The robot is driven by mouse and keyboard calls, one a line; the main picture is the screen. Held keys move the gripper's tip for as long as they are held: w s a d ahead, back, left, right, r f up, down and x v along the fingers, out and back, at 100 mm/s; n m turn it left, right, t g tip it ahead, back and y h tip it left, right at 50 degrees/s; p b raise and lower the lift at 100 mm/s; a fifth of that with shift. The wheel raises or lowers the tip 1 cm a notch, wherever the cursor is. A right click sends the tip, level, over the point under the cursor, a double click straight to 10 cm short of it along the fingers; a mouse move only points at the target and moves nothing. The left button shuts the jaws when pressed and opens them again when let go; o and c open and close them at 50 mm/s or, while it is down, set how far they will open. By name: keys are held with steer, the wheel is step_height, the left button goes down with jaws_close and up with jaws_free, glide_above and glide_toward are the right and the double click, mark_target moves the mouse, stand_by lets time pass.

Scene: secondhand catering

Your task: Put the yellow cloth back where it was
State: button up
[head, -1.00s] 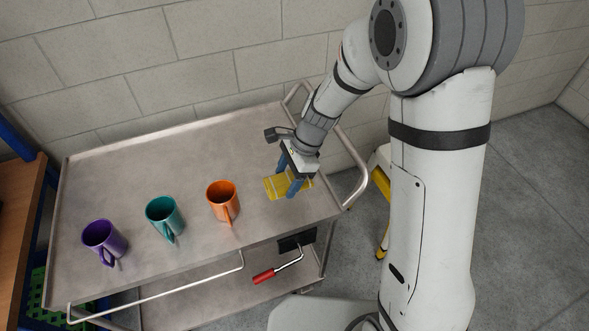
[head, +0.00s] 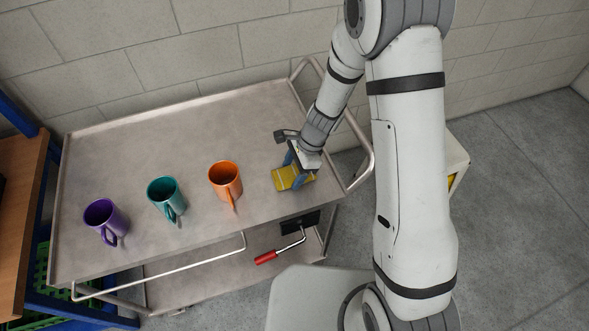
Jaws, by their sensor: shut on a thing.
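The yellow cloth (head: 287,178) is at the right end of the metal cart's top (head: 130,140), to the right of the orange mug. My gripper (head: 299,178) points down over the cloth, with its blue fingers shut on it. The cloth looks bunched up between the fingers. I cannot tell whether it still touches the cart top or hangs just above it. Part of the cloth is hidden by the fingers.
A purple mug (head: 100,216), a teal mug (head: 163,192) and an orange mug (head: 225,178) stand in a row to the left of the cloth. The back of the cart top is clear. A red-handled tool (head: 267,257) shows below the front edge.

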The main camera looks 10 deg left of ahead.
steer(key=shift+f, duration=0.25)
steer(key=o, duration=0.9)
steer(key=shift+r, duration=0.1)
steer(key=shift+r, duration=0.25)
steer(key=v, duration=1.2)
steer(key=shift+b, duration=0.4)
